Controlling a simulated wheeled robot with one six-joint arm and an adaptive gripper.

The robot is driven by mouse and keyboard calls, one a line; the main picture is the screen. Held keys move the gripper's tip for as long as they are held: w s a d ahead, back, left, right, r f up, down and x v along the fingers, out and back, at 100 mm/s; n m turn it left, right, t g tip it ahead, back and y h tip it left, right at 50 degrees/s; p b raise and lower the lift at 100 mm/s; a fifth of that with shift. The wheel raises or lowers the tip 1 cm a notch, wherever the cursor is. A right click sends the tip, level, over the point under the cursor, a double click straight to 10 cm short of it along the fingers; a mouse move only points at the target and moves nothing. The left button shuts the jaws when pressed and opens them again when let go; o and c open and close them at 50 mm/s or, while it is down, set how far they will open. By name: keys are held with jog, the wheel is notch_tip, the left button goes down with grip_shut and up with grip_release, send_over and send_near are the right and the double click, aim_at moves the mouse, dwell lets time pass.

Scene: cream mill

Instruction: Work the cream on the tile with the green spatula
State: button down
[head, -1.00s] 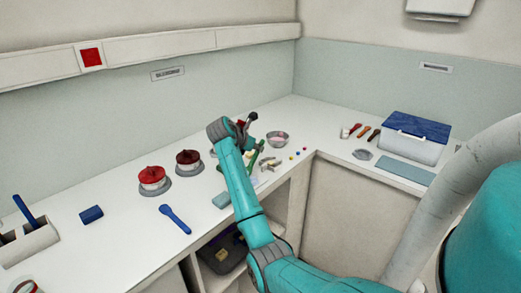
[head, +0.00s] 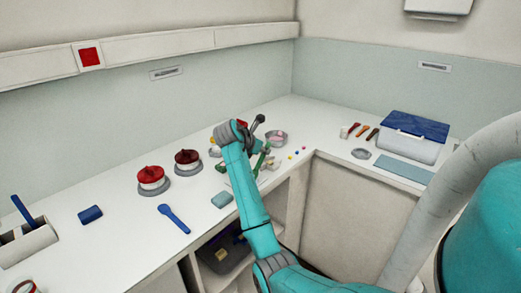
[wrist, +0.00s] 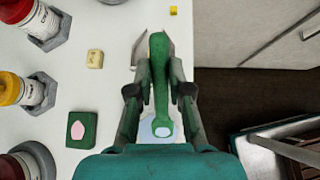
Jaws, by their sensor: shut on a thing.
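My gripper (wrist: 157,72) is shut on the green spatula (wrist: 159,62), which lies lengthwise between the fingers in the wrist view. In the head view the green spatula (head: 262,160) shows as a thin green strip beside my arm's end. A pale bluish patch with a white oval (wrist: 163,131) shows below the spatula, between the fingers. It may be the tile with cream, but my gripper covers most of it and I cannot tell whether the spatula touches it.
A green block with a pink patch (wrist: 82,128) and a cream-coloured cube (wrist: 95,59) lie left of my gripper. Jars with red (wrist: 18,8) and yellow lids (wrist: 12,89) stand farther left. The counter edge is close on the right. A metal bowl (head: 284,139) stands near my gripper.

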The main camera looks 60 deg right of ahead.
jog(key=shift+w, duration=0.1)
jog(key=shift+w+d, duration=0.25)
jog(key=shift+w, duration=0.7)
jog(key=shift+r, duration=0.1)
notch_tip(320, 180, up, 6)
jog(key=shift+f, duration=0.1)
dwell(0.5)
dwell(1.0)
